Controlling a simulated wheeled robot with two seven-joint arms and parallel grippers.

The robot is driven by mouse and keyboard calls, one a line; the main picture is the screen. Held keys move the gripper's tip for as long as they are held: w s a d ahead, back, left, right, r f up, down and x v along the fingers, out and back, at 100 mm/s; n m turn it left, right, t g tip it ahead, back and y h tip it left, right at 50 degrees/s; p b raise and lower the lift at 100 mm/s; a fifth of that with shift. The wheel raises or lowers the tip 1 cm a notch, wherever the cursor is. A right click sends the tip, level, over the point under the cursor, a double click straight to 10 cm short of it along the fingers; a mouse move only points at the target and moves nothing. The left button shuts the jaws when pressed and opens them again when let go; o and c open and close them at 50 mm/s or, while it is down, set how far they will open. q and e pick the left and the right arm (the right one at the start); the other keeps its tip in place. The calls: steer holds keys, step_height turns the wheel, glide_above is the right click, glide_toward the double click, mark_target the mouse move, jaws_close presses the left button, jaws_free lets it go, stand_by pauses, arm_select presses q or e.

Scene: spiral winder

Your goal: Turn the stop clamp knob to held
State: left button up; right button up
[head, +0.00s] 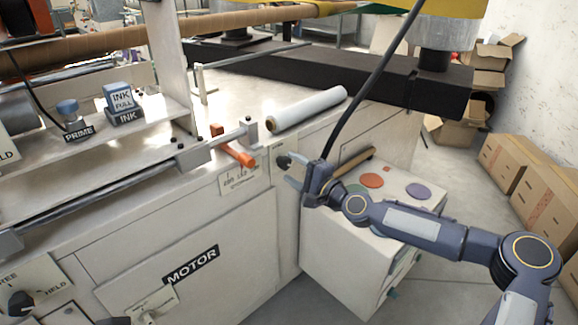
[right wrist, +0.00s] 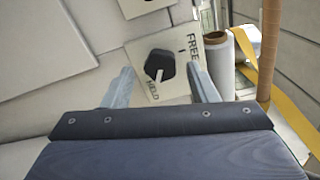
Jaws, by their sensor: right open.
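A black knob (right wrist: 160,65) sits on a pale plate marked FREE and HELD in the right wrist view. A white mark on the knob lies on the side towards the HELD label. In the head view the knob (head: 283,161) is on the machine's front, just beyond my right gripper (head: 291,174). My right gripper (right wrist: 161,72) is open, with one pale finger on each side of the knob. I see gaps between fingers and knob; how deep the fingers reach is unclear. I cannot make out my left gripper.
A second knob (head: 20,303) with a HELD label is at the lower left. An orange lever (head: 234,147) and a pale roll (head: 306,107) are near the right gripper. A white cabinet (head: 332,251) stands below my right arm. Cardboard boxes (head: 516,170) stand at right.

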steer(key=v, duration=0.5)
steer(key=shift+s+d, duration=0.2)
steer(key=shift+s, duration=0.05)
steer(key=s+a+f+n+g+h, duration=0.25)
steer(key=s+f+n+g, duration=0.3)
steer(key=s+n, duration=0.35)
steer(key=s+d+r+g+h, duration=0.1)
steer(key=s+d+h, duration=0.1)
steer(key=s+d, duration=0.55)
steer(key=s+d+r+n+h, duration=0.15)
steer(key=s+d, duration=0.25)
steer(key=s, duration=0.7)
steer(key=s+d+r+g+h, duration=0.15)
steer(key=s+d, duration=0.35)
steer(key=s, duration=0.5)
step_height(320, 180, up, 26)
steer(key=p, duration=2.7)
steer(key=shift+r+h+p, duration=0.2)
steer(key=shift+h+p, duration=0.15)
